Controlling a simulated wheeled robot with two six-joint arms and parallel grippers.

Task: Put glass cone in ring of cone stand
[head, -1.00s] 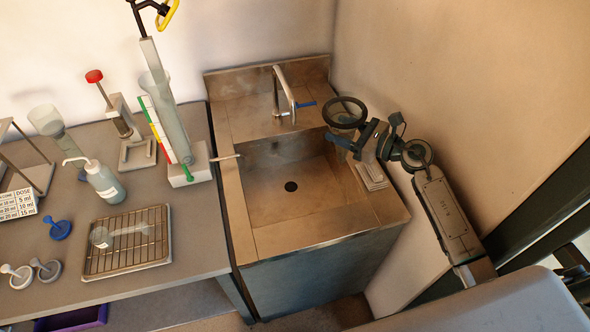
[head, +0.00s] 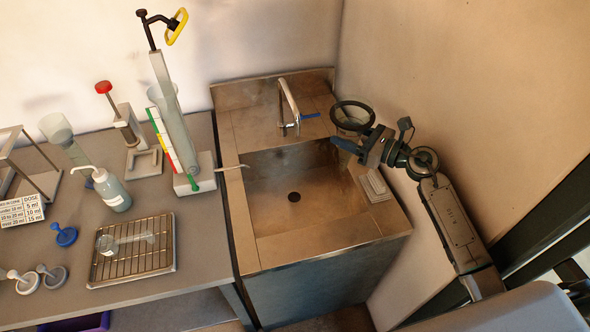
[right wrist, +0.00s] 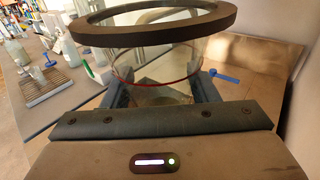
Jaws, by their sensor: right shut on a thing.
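My right gripper (head: 352,143) is shut on a clear glass vessel with a thick dark round rim (head: 352,104), over the back right corner of the sink. In the right wrist view the rim (right wrist: 150,40) is uppermost, and the two fingers flank the glass wall near a red line. This looks like the glass cone; its lower end is hidden. A tall pale post with a yellow ring (head: 177,27) on a black arm stands on the bench at the left; it may be the cone stand. My left gripper is not in view.
The sink (head: 265,235) has a faucet (head: 290,102) at its back. On the bench are a wire-rack tray (head: 105,265) with a clear glass piece lying on it, a pump bottle (head: 110,190) and a red-knobbed stand (head: 104,87). The right wall is close to my arm.

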